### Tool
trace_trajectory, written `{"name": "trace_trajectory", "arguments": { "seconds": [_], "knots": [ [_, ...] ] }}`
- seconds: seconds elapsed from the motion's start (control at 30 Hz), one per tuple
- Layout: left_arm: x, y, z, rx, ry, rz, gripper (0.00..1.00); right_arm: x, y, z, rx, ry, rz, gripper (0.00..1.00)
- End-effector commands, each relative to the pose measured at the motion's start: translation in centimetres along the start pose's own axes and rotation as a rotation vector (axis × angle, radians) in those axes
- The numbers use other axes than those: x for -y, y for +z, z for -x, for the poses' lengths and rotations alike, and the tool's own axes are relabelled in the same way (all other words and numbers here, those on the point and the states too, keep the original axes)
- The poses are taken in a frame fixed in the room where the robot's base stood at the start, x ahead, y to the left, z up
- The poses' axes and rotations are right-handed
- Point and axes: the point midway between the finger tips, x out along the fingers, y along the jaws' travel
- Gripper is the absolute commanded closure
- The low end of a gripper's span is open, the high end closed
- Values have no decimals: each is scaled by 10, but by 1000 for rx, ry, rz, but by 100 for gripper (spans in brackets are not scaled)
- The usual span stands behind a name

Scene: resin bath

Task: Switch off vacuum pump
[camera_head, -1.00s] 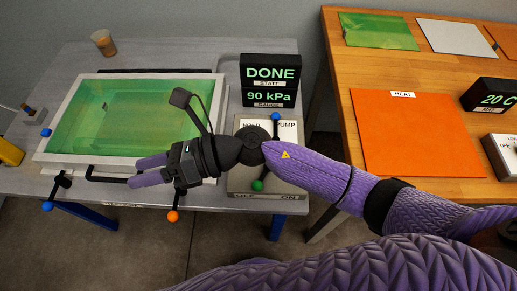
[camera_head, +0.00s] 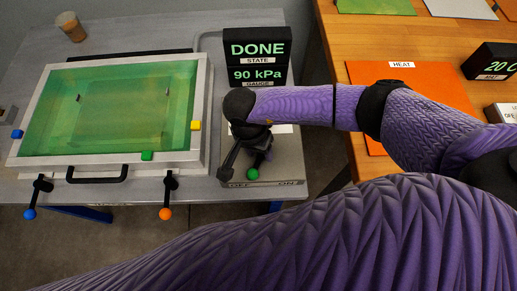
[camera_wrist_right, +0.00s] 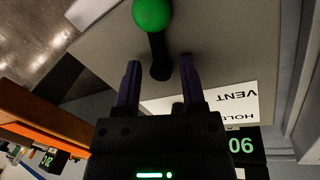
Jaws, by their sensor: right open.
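The pump lever has a green ball knob (camera_head: 252,173) and a dark stem, on a grey control box (camera_head: 292,160) with OFF and ON on its front edge. My right gripper (camera_head: 259,157) is over the box, pointing down at this lever, and hides most of it. In the right wrist view the gripper (camera_wrist_right: 160,64) is open. The dark stem (camera_wrist_right: 158,58) stands between or just beyond the two fingers, with the green knob (camera_wrist_right: 153,14) past the fingertips. I cannot tell whether they touch. My left gripper is not in view.
A display (camera_head: 257,50) behind the box reads DONE and 90 kPa. A framed green bath (camera_head: 110,160) stands to the left, with blue-knobbed (camera_head: 30,213) and orange-knobbed (camera_head: 166,213) levers at its front. A wooden table with an orange heat mat (camera_head: 362,75) is to the right.

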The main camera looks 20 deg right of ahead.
Motion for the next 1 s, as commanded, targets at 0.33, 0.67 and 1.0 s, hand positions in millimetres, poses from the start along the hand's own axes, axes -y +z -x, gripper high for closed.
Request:
{"name": "trace_trajectory", "arguments": {
  "seconds": [0.33,0.67,1.0],
  "knots": [
    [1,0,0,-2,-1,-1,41,0,0,1,1,-1,0,83],
    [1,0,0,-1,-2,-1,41,0,0,1,3,-1,-9,100],
    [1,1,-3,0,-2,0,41,2,-1,1,39,-1,-190,100]
  ]
}}
